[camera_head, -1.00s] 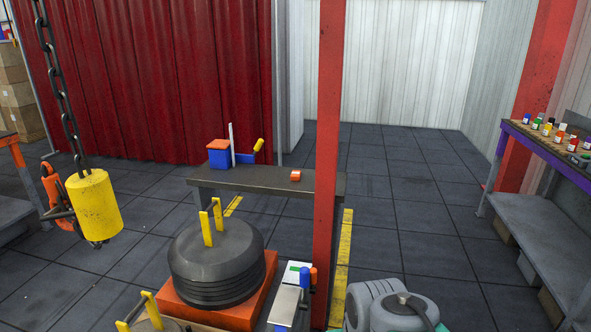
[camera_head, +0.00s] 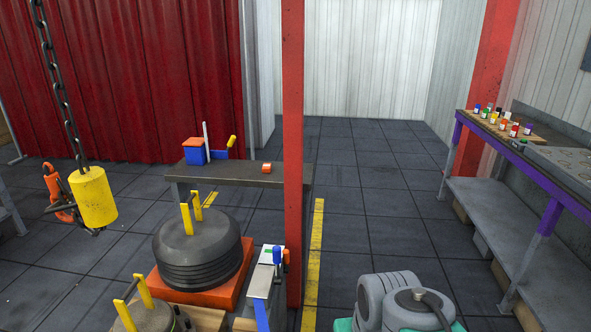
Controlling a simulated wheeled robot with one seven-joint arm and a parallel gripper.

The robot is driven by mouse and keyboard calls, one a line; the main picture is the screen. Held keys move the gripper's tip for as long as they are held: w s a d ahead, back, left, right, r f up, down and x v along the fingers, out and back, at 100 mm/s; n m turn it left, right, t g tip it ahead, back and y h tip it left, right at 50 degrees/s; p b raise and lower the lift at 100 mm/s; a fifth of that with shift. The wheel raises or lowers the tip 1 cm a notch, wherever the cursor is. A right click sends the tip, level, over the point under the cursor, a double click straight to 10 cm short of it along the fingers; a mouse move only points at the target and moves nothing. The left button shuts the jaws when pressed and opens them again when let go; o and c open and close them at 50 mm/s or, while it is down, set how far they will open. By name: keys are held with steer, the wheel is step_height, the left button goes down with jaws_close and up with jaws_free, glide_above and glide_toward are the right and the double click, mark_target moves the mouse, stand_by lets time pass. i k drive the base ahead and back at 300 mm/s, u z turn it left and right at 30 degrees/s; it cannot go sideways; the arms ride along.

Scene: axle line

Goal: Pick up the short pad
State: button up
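I cannot tell which thing, if any, is the short pad. A small orange piece (camera_head: 266,168) lies on the dark bench (camera_head: 245,178) near its right end. A blue block with an orange top (camera_head: 194,153) stands at the bench's left end, beside a thin white upright and a yellow-ended blue lever. A grey metal fixture (camera_head: 263,280) with blue, green and orange parts stands beside the red post. My grey arm links show at the bottom right. My gripper is not in view.
A red post (camera_head: 293,120) stands in front of the bench. A black round stack with yellow handles (camera_head: 195,250) sits on an orange base. A yellow cylinder (camera_head: 92,198) hangs by a chain at left. A workbench with small bottles (camera_head: 500,122) stands at right. The centre-right floor (camera_head: 375,200) is clear.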

mark_target(267, 168)
steer(key=z, duration=0.55)
steer(key=i, duration=4.45)
steer(key=u, duration=5.35)
steer(key=i, duration=0.5)
steer(key=z, duration=0.2)
